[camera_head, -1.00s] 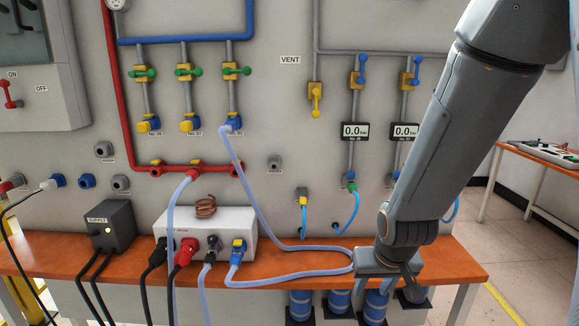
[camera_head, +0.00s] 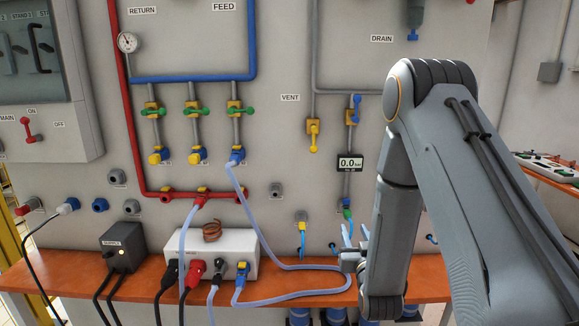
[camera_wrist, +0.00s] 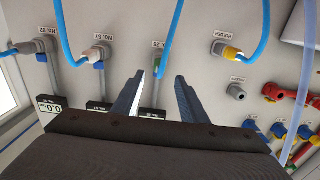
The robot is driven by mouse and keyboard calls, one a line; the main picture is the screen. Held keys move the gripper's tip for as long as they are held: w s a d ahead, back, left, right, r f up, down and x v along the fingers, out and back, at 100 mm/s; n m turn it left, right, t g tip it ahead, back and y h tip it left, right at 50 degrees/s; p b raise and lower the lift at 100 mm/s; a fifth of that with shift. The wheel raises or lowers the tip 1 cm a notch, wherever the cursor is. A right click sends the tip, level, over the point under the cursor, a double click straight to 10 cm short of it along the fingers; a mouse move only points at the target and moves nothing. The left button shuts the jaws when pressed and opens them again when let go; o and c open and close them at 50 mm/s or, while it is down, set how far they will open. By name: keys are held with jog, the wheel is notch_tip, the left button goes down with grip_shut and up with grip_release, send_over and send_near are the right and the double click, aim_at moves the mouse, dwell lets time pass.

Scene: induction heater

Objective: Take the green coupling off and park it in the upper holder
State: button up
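The green coupling (camera_head: 347,211) is on the panel port below a 0.0 gauge, with a light-blue hose on it. In the wrist view the green coupling (camera_wrist: 157,62) sits on the port marked No. 28. My gripper (camera_head: 352,235) points at the panel just below it. In the wrist view my gripper (camera_wrist: 160,78) is open, fingers apart, with the coupling lying beyond and between the fingertips; no contact is visible. The upper holder (camera_head: 276,189) is a bare grey port; it also shows in the wrist view (camera_wrist: 236,91). A yellow coupling (camera_head: 301,216) occupies the holder below it.
Blue hoses hang from neighbouring ports, including the white coupling (camera_wrist: 97,53). A pale hose (camera_head: 262,235) loops down to the white heater box (camera_head: 225,246) on the orange bench (camera_head: 415,287). The panel around the bare holder is mostly clear.

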aim_at(349, 219)
jog(key=shift+w, duration=0.1)
jog(key=shift+w+b, duration=1.35)
jog(key=shift+w, duration=3.1)
jog(key=shift+c, duration=0.4)
grip_shut()
jog(key=shift+s, duration=0.15)
jog(key=shift+s+p, duration=0.45)
jog(key=shift+s, duration=2.45)
jog(key=shift+f, duration=0.1)
